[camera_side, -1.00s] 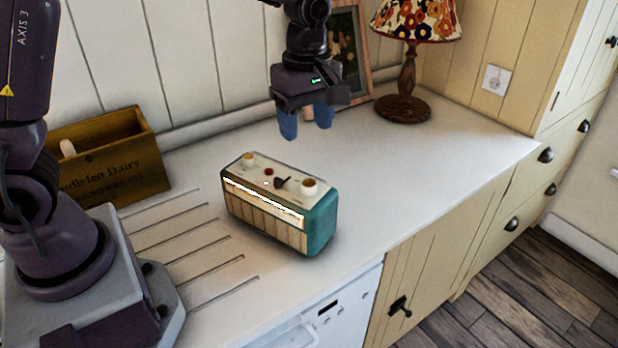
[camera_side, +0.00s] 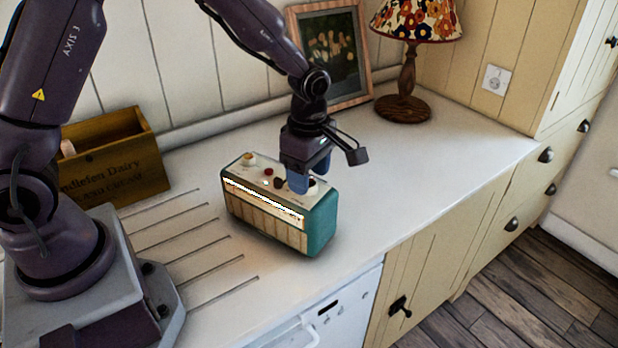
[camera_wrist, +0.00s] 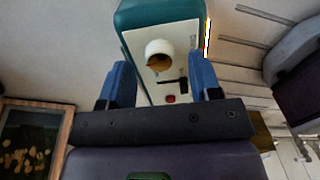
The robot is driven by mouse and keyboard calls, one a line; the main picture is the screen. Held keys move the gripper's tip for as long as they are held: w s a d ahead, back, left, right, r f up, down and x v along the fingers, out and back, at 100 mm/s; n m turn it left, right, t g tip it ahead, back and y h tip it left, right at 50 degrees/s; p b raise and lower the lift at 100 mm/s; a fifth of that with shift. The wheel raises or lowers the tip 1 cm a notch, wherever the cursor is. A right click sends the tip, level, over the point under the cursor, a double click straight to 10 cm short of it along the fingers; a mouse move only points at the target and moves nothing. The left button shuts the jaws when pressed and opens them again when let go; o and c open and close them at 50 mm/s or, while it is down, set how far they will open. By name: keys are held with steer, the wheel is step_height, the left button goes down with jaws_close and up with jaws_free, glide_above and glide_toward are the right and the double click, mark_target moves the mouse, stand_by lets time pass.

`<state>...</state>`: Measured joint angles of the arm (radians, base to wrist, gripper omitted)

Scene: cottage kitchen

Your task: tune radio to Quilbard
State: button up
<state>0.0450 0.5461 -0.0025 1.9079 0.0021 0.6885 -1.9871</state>
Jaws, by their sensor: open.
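The radio (camera_side: 270,222) stands upright on the counter, teal at the ends with a cream top and a lit dial strip along its front top edge. My gripper (camera_side: 306,183) is low over the right end of the radio's top. The side view mostly hides this knob.
A wooden crate (camera_side: 117,168) stands at the left against the wall. A framed picture (camera_side: 333,60) and a lamp (camera_side: 403,90) stand behind, to the right. The counter (camera_side: 420,150) right of the radio is clear.

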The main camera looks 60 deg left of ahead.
steer(key=shift+f, duration=0.8)
steer(key=c, duration=0.9)
steer(key=shift+c, duration=0.2)
